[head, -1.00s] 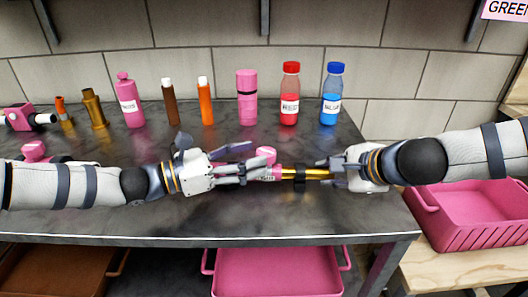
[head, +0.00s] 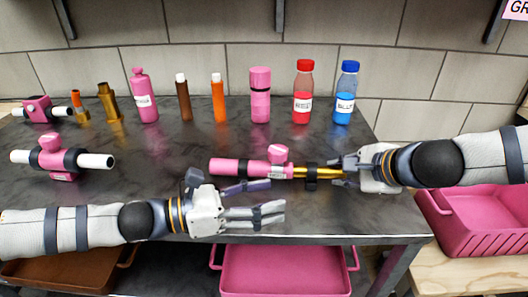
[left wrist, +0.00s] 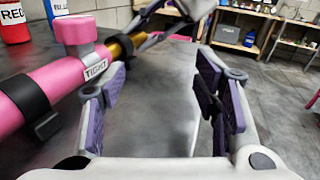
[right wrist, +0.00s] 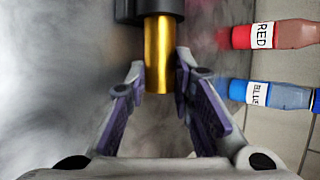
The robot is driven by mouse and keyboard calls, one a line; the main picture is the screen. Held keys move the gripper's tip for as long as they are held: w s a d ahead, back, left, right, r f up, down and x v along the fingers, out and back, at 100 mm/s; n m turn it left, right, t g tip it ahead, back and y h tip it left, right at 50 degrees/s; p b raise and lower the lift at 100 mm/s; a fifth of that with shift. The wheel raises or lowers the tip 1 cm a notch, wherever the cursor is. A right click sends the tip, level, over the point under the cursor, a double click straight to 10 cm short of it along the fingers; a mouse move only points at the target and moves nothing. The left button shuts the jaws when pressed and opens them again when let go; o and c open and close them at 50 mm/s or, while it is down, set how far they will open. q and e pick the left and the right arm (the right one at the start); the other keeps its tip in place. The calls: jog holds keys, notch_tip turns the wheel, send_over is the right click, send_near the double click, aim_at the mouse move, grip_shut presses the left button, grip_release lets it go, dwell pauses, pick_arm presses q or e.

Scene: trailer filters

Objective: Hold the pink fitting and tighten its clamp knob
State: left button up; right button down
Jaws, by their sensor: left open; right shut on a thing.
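The pink fitting (head: 236,168) is a pink tube with dark bands and a brass tube (head: 322,172) at its right end. Its pink clamp knob (head: 278,152) stands on top at the clamp. In the left wrist view the knob (left wrist: 76,30) sits above a label reading TIGHT (left wrist: 95,70). My right gripper (head: 347,167) is shut on the brass end; the right wrist view shows the brass tube (right wrist: 159,60) between its fingers. My left gripper (head: 272,202) is open and empty, in front of and below the fitting, apart from it.
Pink clamps on white tubes (head: 96,160) lie at the left. A row of bottles and tubes, with a red bottle (head: 302,95) and blue bottle (head: 346,95), stands behind. A pink bin (head: 480,225) is at the right. The tabletop between the fitting and the row is clear.

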aim_at(271, 155)
pick_arm(q)
jog(key=shift+s+d+r+n+t+y, duration=0.25)
jog(key=shift+n+t, duration=0.1)
jog(key=shift+t, duration=0.25)
jog(key=shift+s+d+r+n+t+y, duration=0.15)
jog(key=shift+s+r+n+t, duration=0.15)
jog(key=shift+t, duration=0.3)
jog(key=w+a+n+t+y, duration=0.1)
jog(key=a, duration=0.1)
jog(key=w+a+r+n+t+y, duration=0.1)
jog(key=a+t, duration=0.1)
jog(key=w+a+r+n+t+y, duration=0.1)
jog(key=a+t, duration=0.1)
jog(key=shift+a, duration=0.1)
jog(key=shift+w+r, duration=0.15)
jog(key=shift+w, duration=0.3)
jog(key=x, duration=1.1)
jog(key=shift+w, duration=0.1)
